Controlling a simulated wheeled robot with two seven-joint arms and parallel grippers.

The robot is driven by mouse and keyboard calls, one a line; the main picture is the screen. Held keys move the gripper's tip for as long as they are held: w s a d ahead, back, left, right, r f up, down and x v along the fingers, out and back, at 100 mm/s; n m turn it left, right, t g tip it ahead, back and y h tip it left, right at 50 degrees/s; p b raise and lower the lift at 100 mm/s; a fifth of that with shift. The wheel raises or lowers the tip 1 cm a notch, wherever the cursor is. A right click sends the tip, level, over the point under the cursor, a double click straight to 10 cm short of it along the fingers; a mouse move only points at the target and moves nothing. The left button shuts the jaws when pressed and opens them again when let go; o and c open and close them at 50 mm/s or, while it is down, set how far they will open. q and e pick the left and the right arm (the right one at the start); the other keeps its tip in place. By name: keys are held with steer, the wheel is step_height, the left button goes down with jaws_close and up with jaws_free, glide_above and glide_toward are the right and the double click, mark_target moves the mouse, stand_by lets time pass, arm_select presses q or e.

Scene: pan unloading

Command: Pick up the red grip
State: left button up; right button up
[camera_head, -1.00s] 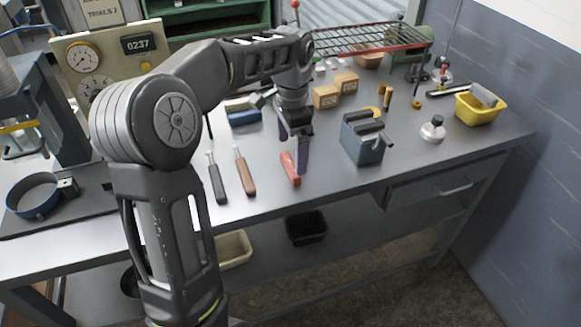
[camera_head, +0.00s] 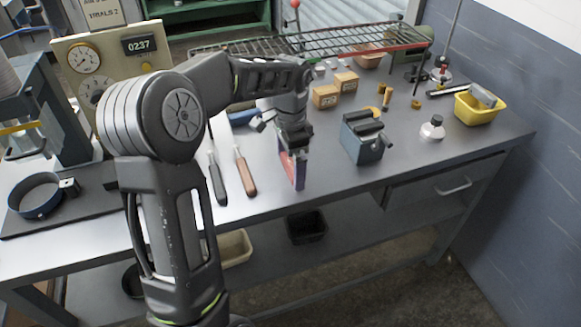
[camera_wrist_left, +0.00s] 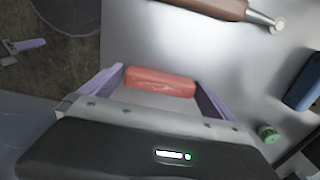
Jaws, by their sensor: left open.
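The red grip (camera_wrist_left: 160,82) lies on the metal bench top. In the left wrist view it sits between the two purple fingers of my left gripper (camera_wrist_left: 158,86), with a gap visible at each side. In the head view my left gripper (camera_head: 292,170) points down over the red grip near the bench's front edge. The gripper is open, and its fingers largely cover the grip in that view. My right gripper is not in view.
A brown-handled tool (camera_head: 244,172) and a black-handled tool (camera_head: 217,180) lie just left of the gripper. A grey-blue vise (camera_head: 362,142) stands to the right. Small cardboard boxes (camera_head: 326,96) and a wire rack (camera_head: 330,41) are behind. The bench's front edge is close.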

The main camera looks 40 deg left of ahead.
mark_target(291, 163)
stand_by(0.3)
arm_select(q)
steer(key=c, duration=1.1)
steer(key=shift+r, duration=0.1)
step_height(291, 163, up, 10)
steer(key=shift+f, duration=0.1)
stand_by(0.5)
